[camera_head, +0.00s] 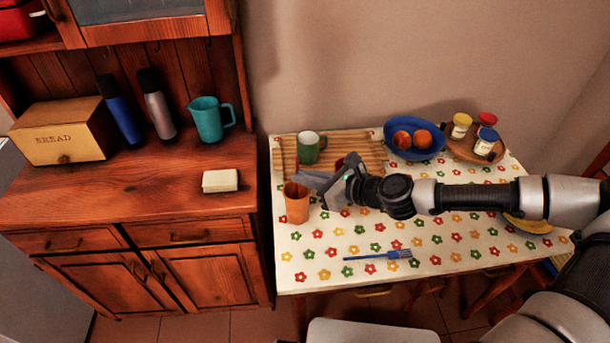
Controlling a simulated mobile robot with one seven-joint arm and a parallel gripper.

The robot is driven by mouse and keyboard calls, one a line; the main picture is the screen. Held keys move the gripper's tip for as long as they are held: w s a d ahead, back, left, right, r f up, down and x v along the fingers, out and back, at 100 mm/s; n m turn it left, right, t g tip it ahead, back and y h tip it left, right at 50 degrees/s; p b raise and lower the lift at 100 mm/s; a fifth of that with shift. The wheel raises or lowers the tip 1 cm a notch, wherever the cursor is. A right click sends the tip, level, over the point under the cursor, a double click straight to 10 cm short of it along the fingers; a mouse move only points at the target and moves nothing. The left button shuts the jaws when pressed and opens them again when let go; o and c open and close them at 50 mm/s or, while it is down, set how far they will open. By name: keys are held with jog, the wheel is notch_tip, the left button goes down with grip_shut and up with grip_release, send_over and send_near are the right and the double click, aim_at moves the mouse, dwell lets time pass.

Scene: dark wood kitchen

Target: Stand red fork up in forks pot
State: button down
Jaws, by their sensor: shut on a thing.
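My gripper (312,180) is at the left part of the table, just above and beside the rim of an orange-brown pot (297,206). The pot stands upright near the table's left edge. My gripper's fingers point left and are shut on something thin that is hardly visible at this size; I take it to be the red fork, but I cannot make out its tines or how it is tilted. The inside of the pot is partly hidden by the gripper. A blue fork (378,256) lies flat on the flowered tablecloth (330,272) near the front.
A slatted wooden board (362,146) with a green mug (308,149) lies behind my gripper. A small red thing (340,162) shows there, partly hidden. A blue fruit plate (414,152) and a jar tray (462,157) stand farther right. A cabinet (150,203) stands left.

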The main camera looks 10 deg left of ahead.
jog(key=c, duration=1.8)
grip_release()
jog(key=shift+c, duration=0.2)
jog(key=p+v, duration=0.2)
jog(key=v, duration=1.5)
jog(key=shift+d, duration=0.2)
jog(key=shift+r, duration=0.1)
